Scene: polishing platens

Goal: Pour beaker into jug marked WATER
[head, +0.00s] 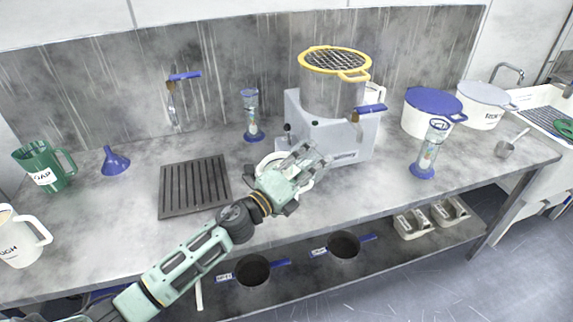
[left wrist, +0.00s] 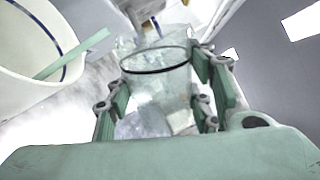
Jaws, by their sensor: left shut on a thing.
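My left gripper (head: 312,158) reaches in over the middle of the bench, in front of the grey machine. In the left wrist view its fingers (left wrist: 160,108) are shut on a clear beaker (left wrist: 158,83) with a dark band near its rim. The beaker is hard to make out in the head view. No jug with a readable WATER mark shows. A white jug (head: 375,93) stands partly hidden behind the machine, its label not visible. My right gripper is not in view.
A green jug (head: 42,166) reading "OAP" and a white jug (head: 18,238) reading "UGH" stand at the left. Around my gripper are a dark grate (head: 193,187), the grey machine (head: 335,135) and measuring cylinders (head: 251,115) (head: 430,150). A pale round container (left wrist: 40,45) is beside the beaker.

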